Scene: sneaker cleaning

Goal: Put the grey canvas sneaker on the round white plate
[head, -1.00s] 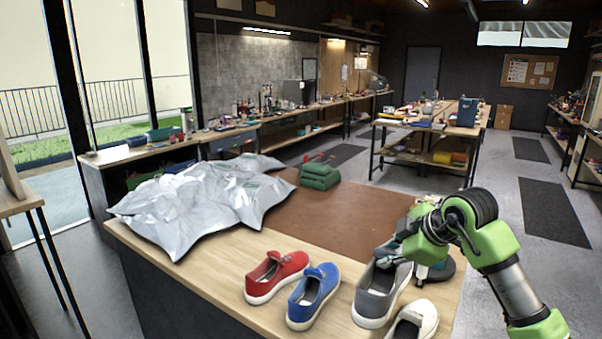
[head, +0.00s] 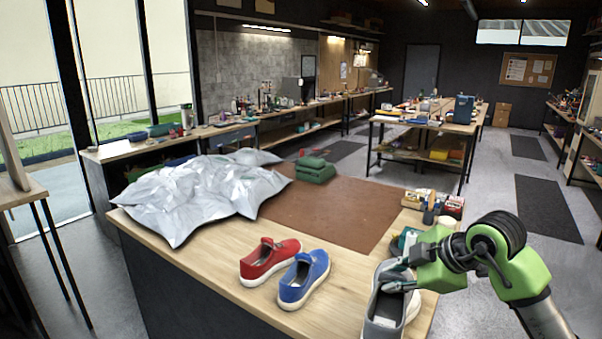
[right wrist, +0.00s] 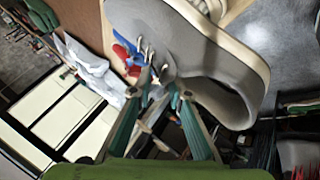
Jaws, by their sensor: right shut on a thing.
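I see no round white plate in either view. My left gripper is not in view.
A white sneaker (head: 413,306) is mostly hidden behind the grey one. Blue (head: 304,279) and red (head: 269,261) sneakers stand to the left on the wooden table (head: 220,260). Silvery bags (head: 200,200), green folded cloths (head: 314,170) and a bare brown mat (head: 330,210) lie farther back.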

